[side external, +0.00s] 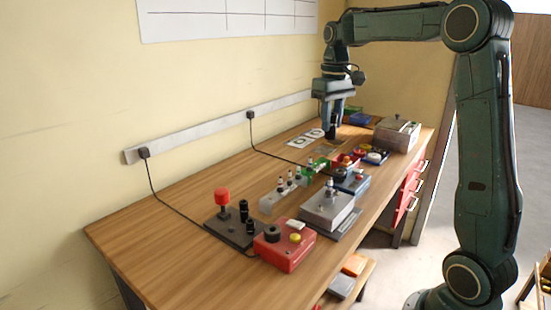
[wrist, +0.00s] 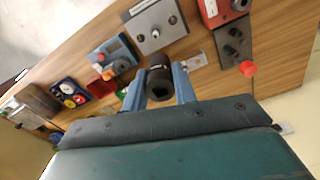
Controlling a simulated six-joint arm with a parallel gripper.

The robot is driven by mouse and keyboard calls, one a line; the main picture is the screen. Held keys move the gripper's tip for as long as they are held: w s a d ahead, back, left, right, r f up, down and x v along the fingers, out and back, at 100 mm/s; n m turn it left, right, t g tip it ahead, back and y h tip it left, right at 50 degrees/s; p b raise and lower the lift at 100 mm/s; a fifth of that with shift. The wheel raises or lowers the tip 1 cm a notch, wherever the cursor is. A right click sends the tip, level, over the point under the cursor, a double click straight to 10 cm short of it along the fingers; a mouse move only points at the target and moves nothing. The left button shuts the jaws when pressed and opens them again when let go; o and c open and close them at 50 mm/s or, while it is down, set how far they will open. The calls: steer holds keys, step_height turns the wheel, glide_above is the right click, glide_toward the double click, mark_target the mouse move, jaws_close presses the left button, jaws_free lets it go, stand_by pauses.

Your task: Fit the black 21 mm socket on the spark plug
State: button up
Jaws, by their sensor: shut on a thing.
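My gripper (side external: 331,118) is above the far half of the bench in the side view. In the wrist view its two blue fingers (wrist: 158,78) are shut on a black socket (wrist: 161,88), whose open end shows a dark hollow. In the side view the held socket (side external: 331,132) is a small dark cylinder under the fingers. A grey block (side external: 322,208) stands nearer the camera, with what looks like the spark plug (side external: 330,184) upright on top. The block also shows in the wrist view (wrist: 144,20). The held socket is clear of it. Its size marking is unreadable.
A red box (side external: 285,252), a metal rack (side external: 268,203) with several upright pieces, a blue box (side external: 351,182) and a grey case (side external: 397,134) share the bench. The bench's left part is clear.

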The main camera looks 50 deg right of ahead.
mark_target(335, 137)
steer(key=f, duration=0.2)
steer(key=s+f, duration=0.1)
steer(key=f, duration=0.1)
steer(key=shift+d, duration=0.3)
steer(key=shift+f, duration=0.55)
steer(key=shift+f, duration=0.15)
steer(key=shift+f, duration=2.45)
steer(key=shift+f, duration=3.2)
steer(key=o, duration=1)
steer(key=shift+o, duration=0.2)
steer(key=shift+r, duration=3.5)
